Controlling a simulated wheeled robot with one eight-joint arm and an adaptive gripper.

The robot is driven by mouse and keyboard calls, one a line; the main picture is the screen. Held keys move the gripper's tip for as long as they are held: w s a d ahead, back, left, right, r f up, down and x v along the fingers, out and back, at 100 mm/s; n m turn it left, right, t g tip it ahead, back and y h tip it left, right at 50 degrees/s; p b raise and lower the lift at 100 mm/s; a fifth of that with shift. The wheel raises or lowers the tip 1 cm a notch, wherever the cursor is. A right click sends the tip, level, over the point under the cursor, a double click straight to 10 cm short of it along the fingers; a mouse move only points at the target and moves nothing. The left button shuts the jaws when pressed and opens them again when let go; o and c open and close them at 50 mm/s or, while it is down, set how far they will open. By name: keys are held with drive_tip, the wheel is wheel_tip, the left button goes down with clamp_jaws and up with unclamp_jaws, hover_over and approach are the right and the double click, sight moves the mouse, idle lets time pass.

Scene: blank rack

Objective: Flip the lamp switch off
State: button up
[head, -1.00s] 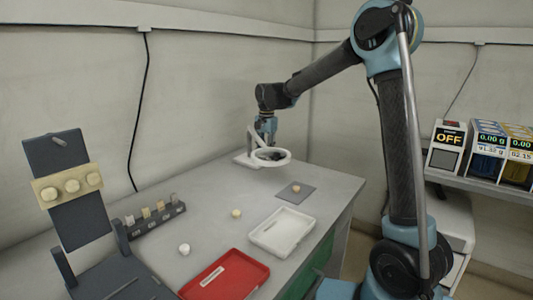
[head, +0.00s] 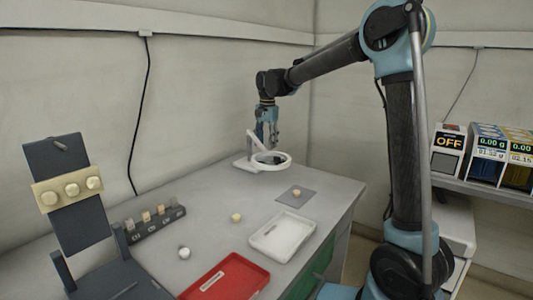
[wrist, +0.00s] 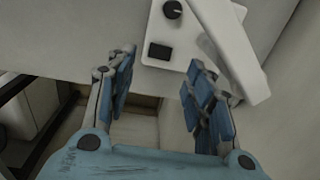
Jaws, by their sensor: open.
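The lamp (head: 283,166) is a white ring on a white base and upright bracket at the far end of the table. In the wrist view its white base (wrist: 180,28) carries a black rectangular switch (wrist: 159,51) and a round black knob (wrist: 172,9). Whether the switch is on or off, I cannot tell. My gripper (head: 267,139) hangs above the lamp, pointing down. In the wrist view my gripper (wrist: 160,58) is open and empty, and the switch shows between its two fingertips. Contact with the lamp is not visible.
A white tray (head: 258,246), a red tray (head: 240,285), a grey pad (head: 284,198) and small knobs lie nearer on the table. A dark rack (head: 150,232) stands at left. A box reading OFF (head: 448,142) sits on the right shelf. The wall is close behind the lamp.

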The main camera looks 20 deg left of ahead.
wheel_tip(320, 180, up, 6)
drive_tip(key=shift+d+f, duration=0.1)
drive_tip(key=shift+d, duration=0.05)
drive_tip(key=shift+c, duration=0.3)
